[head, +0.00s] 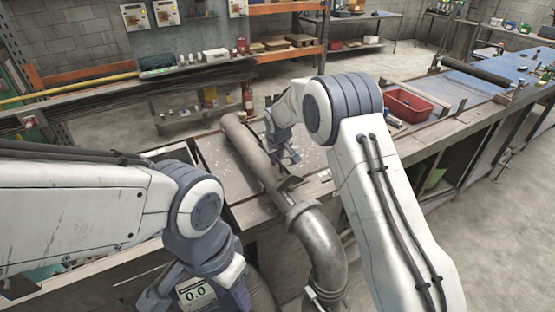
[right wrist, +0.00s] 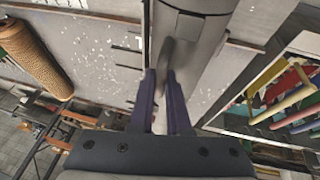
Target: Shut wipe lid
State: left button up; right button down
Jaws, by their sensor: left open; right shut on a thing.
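A long grey tube (head: 250,155) lies along the bench and joins a shiny metal elbow pipe (head: 328,245). It also shows in the right wrist view (right wrist: 205,50). My right gripper (head: 286,158) is beside the tube in the head view. In the right wrist view its purple fingers (right wrist: 165,85) are shut on a narrow dark grey piece (right wrist: 166,60) at the tube. Whether this piece is the lid, I cannot tell. My left gripper (head: 198,290) is open at the bottom edge, partly cut off, near a small display (head: 195,293) reading 0.0. No wipe container is clearly visible.
A red bin (head: 407,105) sits on the bench at right. A brown mesh roll (right wrist: 33,58) is at left in the right wrist view, and coloured handles (right wrist: 290,95) are at right. Shelves stand behind. The floor beyond the bench is clear.

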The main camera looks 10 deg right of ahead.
jog(key=shift+s+f, duration=0.1)
jog(key=shift+f, duration=0.2)
jog(key=c, duration=0.9)
grip_release()
jog(key=shift+d, duration=0.1)
jog(key=shift+s+f, duration=0.1)
jog(key=shift+f, duration=0.05)
jog(key=shift+s+r, duration=0.1)
jog(key=shift+r, duration=0.1)
jog(key=b+v, duration=0.1)
jog(key=v, duration=0.2)
jog(key=b+v, duration=0.1)
jog(key=v, duration=0.3)
jog(key=b+v, duration=0.1)
jog(key=v, duration=0.2)
jog(key=shift+w+r, duration=0.2)
jog(key=shift+r, duration=0.25)
